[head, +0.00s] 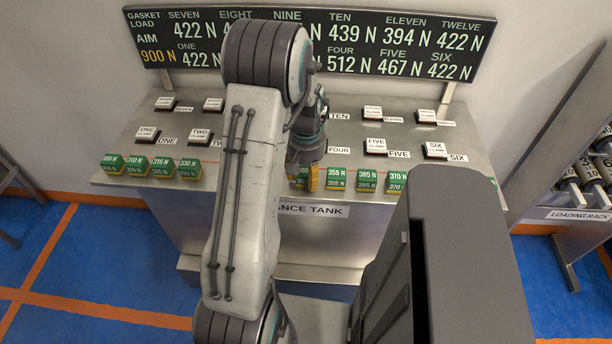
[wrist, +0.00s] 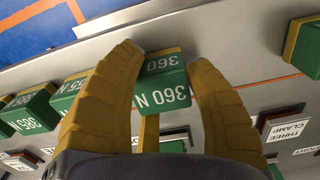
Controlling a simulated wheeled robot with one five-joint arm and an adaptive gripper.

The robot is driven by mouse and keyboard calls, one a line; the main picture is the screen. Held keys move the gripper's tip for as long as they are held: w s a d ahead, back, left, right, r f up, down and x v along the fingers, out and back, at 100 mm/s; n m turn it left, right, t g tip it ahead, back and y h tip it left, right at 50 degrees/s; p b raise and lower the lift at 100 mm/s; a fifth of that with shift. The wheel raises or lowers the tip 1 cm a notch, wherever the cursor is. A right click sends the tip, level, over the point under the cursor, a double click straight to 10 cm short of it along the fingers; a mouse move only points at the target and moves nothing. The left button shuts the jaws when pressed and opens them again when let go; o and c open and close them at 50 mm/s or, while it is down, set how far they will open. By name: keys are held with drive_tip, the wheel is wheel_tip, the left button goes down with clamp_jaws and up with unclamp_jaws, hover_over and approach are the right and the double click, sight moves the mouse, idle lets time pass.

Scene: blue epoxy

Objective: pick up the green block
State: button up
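Several green blocks with yellow sides stand along the front of the metal tank top. One green block marked 360 N (wrist: 162,90) lies between the two yellow fingers of my gripper (wrist: 164,62) in the wrist view. A finger is close against each side of it, but I cannot tell whether they press on it. In the head view my gripper (head: 308,178) points down at the front row, and its fingers and arm hide most of that block.
More green blocks (head: 150,165) stand left of my arm, and others (head: 367,179) to the right. White-labelled clamp buttons (head: 375,145) sit behind the rows. A signboard (head: 420,45) stands at the back. A loading rack (head: 590,180) is at the far right.

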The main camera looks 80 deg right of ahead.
drive_tip(key=c, duration=0.4)
drive_tip(key=shift+r, duration=0.15)
